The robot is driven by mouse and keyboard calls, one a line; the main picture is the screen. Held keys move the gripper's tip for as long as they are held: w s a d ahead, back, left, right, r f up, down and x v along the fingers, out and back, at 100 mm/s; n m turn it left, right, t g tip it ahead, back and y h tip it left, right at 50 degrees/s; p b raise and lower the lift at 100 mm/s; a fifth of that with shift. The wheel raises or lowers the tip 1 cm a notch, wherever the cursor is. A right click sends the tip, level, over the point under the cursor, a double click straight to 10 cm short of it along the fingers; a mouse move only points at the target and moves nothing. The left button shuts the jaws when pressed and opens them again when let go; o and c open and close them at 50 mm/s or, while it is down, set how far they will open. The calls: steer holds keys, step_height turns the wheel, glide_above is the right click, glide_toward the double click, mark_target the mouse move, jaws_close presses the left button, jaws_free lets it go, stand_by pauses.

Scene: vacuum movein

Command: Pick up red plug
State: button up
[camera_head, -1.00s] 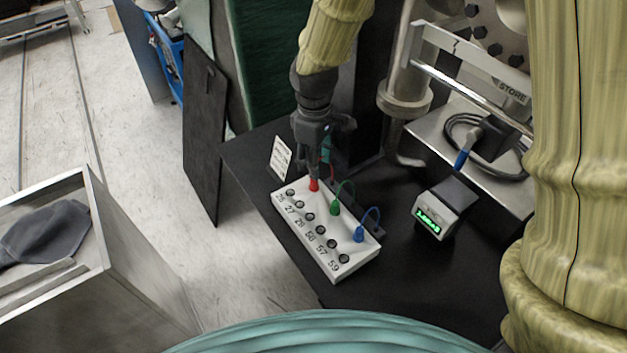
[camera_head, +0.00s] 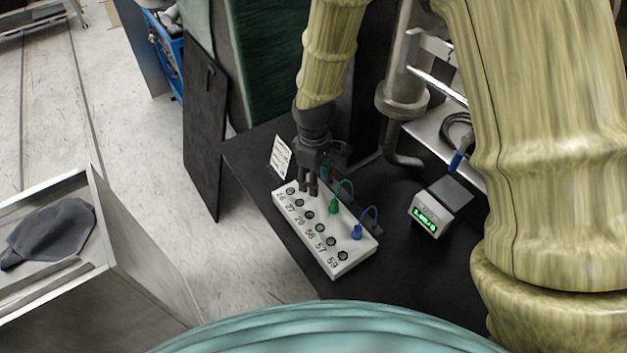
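The red plug is not visible now; my gripper covers the spot on the white numbered socket box (camera_head: 337,262) where it stood. My gripper (camera_head: 309,189) points down at the far left end of the box, with its fingertips low over the top face near the sockets. Two dark fingers show close together with a narrow gap. Whether they hold the plug cannot be seen. A green plug (camera_head: 334,206) and a blue plug (camera_head: 357,232) stand upright in the box, each with a looped cable.
The box stands on a black table (camera_head: 400,272). A meter with a green display (camera_head: 426,217) is to the right. A small white label card (camera_head: 281,157) stands behind the box's left end. A metal pipe (camera_head: 398,100) rises behind.

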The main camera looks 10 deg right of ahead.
steer(key=shift+f, duration=0.1)
steer(key=shift+c, duration=0.4)
jaws_close()
